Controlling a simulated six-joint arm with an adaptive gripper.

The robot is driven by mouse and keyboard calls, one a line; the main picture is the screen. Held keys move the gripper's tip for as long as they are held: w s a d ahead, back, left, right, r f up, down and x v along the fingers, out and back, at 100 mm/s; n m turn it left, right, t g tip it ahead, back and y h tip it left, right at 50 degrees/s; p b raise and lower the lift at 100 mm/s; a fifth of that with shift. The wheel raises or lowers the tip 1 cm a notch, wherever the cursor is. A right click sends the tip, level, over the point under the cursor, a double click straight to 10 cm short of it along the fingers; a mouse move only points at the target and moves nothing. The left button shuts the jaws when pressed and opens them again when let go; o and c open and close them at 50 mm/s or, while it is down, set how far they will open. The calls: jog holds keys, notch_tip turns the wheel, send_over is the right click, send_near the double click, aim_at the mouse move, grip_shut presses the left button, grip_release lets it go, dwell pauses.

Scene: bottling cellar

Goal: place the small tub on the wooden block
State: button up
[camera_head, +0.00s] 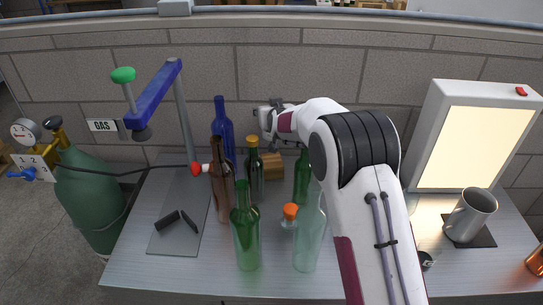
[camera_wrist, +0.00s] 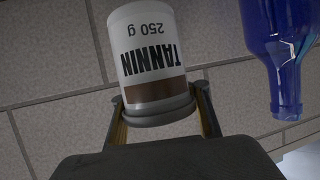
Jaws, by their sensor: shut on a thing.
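The small tub (camera_wrist: 150,52) is white with a brown band, a grey lid and the label TANNIN 250 g. In the wrist view my gripper (camera_wrist: 160,97) is shut on it, with one finger on each side near the lid. The label and a blue bottle both appear upside down there, so the tub looks roughly upright. In the head view my gripper (camera_head: 268,120) is in the air near the back wall, above the wooden block (camera_head: 272,166). The block stands at the back of the table, partly hidden by bottles. I cannot make out the tub clearly in the head view.
A blue bottle (camera_head: 222,125), brown bottle (camera_head: 222,190), dark bottle (camera_head: 255,180), green bottle (camera_head: 246,235) and clear bottle (camera_head: 308,240) crowd around the block's left and front. A blue-armed stand (camera_head: 155,95) is left.

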notch_tip(320, 180, down, 6)
dwell(0.5)
jog(key=shift+f, duration=0.2)
jog(key=shift+f, duration=1.75)
jog(key=shift+f, duration=0.15)
jog(key=o, duration=1.8)
jog(key=shift+c, duration=0.2)
jog(key=shift+s, duration=0.1)
jog(key=shift+v, duration=3.7)
